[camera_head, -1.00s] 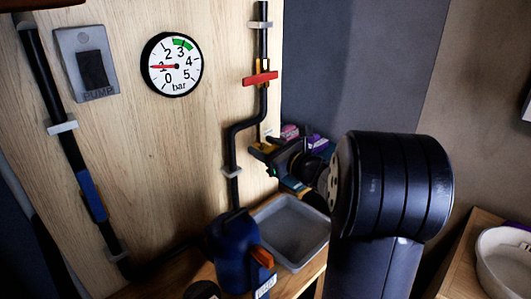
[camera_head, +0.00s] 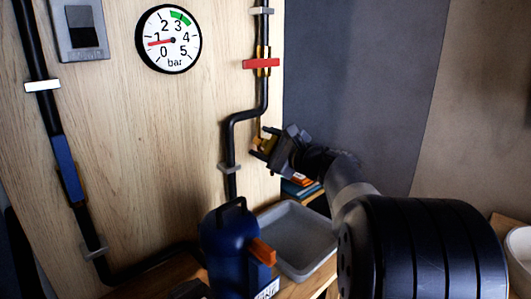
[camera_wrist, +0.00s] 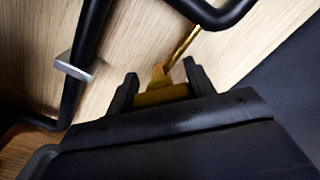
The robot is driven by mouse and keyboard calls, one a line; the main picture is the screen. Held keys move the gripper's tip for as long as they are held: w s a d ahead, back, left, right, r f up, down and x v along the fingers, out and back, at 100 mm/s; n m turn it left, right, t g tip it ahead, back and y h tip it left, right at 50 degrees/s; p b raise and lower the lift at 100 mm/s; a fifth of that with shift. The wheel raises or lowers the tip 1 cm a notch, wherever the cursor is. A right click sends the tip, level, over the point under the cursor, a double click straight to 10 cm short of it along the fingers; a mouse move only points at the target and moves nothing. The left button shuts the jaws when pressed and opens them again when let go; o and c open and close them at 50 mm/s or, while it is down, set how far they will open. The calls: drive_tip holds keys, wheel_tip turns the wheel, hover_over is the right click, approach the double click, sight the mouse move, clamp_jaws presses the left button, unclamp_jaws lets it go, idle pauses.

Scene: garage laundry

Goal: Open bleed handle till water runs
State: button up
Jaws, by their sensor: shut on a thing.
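My gripper (camera_head: 266,143) is at the lower end of a thin brass pipe on the wooden panel, right of the black pipe. In the wrist view its two dark fingers (camera_wrist: 160,78) are shut on a yellow-brass piece (camera_wrist: 160,96), which I take for the bleed handle; the fingers hide part of it. A brass pipe (camera_wrist: 185,42) runs up from it. The gauge (camera_head: 168,40) has its red needle a little under 1 bar. I see no running water. A grey tray (camera_head: 326,243) stands below and looks empty.
A red handle (camera_head: 262,63) sits crosswise on the pipe above. A blue handle (camera_head: 67,168) lies along the left pipe. A blue canister (camera_head: 222,243) with an orange lever (camera_head: 262,252) stands left of the tray. A grey switch (camera_head: 80,27) is at upper left.

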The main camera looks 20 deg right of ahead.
idle(0.4)
drive_tip(key=o, duration=1)
drive_tip(key=shift+n, duration=0.3)
drive_tip(key=shift+s, duration=0.1)
drive_tip(key=v, duration=1)
drive_tip(key=shift+s+d+f, duration=0.1)
drive_tip(key=shift+s+d, duration=0.05)
drive_tip(key=shift+s, duration=0.15)
drive_tip(key=shift+c, duration=0.5)
